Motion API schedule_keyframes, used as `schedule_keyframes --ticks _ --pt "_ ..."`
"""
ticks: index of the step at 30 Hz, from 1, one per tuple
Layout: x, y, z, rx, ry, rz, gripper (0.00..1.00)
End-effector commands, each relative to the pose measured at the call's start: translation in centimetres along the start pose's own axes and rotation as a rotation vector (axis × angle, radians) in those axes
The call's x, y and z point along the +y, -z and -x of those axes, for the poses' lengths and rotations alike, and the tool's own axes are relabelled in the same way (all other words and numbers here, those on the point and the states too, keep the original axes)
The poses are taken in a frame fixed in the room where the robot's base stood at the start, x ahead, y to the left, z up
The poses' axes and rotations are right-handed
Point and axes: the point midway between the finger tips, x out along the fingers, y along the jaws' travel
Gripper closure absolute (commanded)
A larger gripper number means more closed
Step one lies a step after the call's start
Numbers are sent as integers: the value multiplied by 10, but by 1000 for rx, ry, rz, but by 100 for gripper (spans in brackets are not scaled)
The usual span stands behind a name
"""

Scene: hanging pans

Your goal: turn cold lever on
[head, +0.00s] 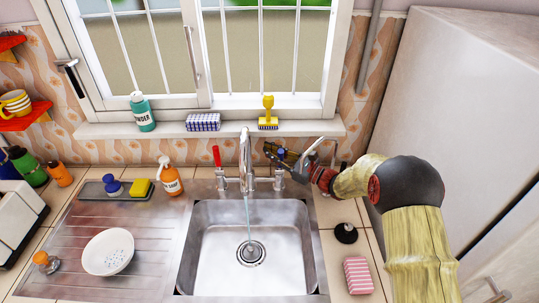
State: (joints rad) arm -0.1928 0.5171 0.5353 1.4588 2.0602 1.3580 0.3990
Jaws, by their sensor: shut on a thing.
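The tap (245,160) stands behind the sink, with a chrome spout and a thin stream of water (247,215) running from it into the basin. A red lever (217,158) stands upright on its left valve. The cold lever (279,181) is on the right valve; its chrome base shows, but its upper part is largely hidden by my gripper. My gripper (284,160) reaches in from the right, beside the spout, and is shut on the cold lever. The exact contact is too small to make out.
The steel sink (190,250) has a white strainer (108,251) on its drainboard. An orange spray bottle (169,177) stands left of the tap. A black stopper (346,233) and a striped sponge (358,275) lie at the right. A white cabinet (450,110) bounds the right side.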

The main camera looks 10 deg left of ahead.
Motion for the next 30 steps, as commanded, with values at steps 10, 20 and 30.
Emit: schedule_keyframes --ticks 10,20,30 --pt "18 3 12 -124 -1 185 100" --pt "25 0 16 -183 -2 274 100" --pt "26 -1 17 -188 -2 282 100"
